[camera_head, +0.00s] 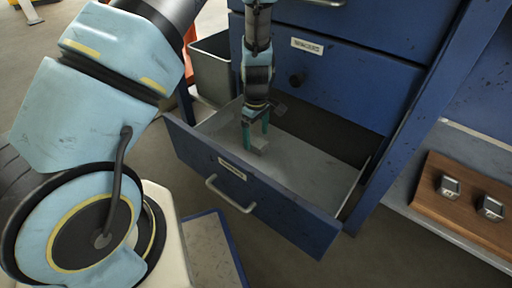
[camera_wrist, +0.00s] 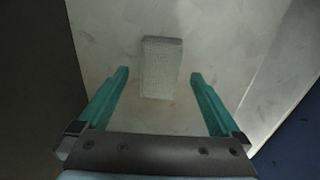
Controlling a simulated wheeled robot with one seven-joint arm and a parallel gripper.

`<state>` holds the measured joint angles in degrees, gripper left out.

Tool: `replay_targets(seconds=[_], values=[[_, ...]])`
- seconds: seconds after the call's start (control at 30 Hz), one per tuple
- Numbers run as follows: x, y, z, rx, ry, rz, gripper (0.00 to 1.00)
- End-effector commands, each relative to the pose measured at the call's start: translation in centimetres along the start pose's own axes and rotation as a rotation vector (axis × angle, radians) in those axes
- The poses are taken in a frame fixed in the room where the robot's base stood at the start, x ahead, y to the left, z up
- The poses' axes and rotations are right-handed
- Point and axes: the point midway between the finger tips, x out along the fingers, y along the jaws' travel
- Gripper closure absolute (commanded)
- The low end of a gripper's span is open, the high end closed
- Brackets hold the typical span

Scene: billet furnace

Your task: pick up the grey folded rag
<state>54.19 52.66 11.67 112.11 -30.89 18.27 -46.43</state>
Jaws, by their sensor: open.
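The grey folded rag (camera_wrist: 161,68) lies flat on the drawer floor in the wrist view, ahead of and between my fingertips. In the head view the rag (camera_head: 259,146) is a small grey patch, partly hidden by the fingers. My gripper (camera_head: 256,141) points down into the open drawer (camera_head: 300,168) with its green fingers apart. In the wrist view the gripper (camera_wrist: 160,74) is open with nothing between its fingers. I cannot tell the exact height of the fingertips above the rag.
The drawer's blue front wall (camera_head: 262,195), with a handle (camera_head: 228,194), and its side walls surround my gripper. The blue cabinet (camera_head: 340,80) rises behind. A grey bin (camera_head: 212,68) stands at the back left. A wooden board (camera_head: 465,200) with two small metal pieces lies at right.

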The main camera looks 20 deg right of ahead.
Motion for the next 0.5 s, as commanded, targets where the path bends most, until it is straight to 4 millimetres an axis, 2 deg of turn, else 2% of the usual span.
replay_targets(seconds=[0.03,0.1,0.37,0.5], values=[[1.23,-0.02,-0.02,0.0,0.0,0.0,0.0],[1.93,-0.03,-0.04,-0.001,0.0,0.0,0.0],[2.0,-0.02,-0.04,-0.001,0.0,0.0,0.0],[1.99,-0.03,-0.03,0.0,0.0,0.0,0.16]])
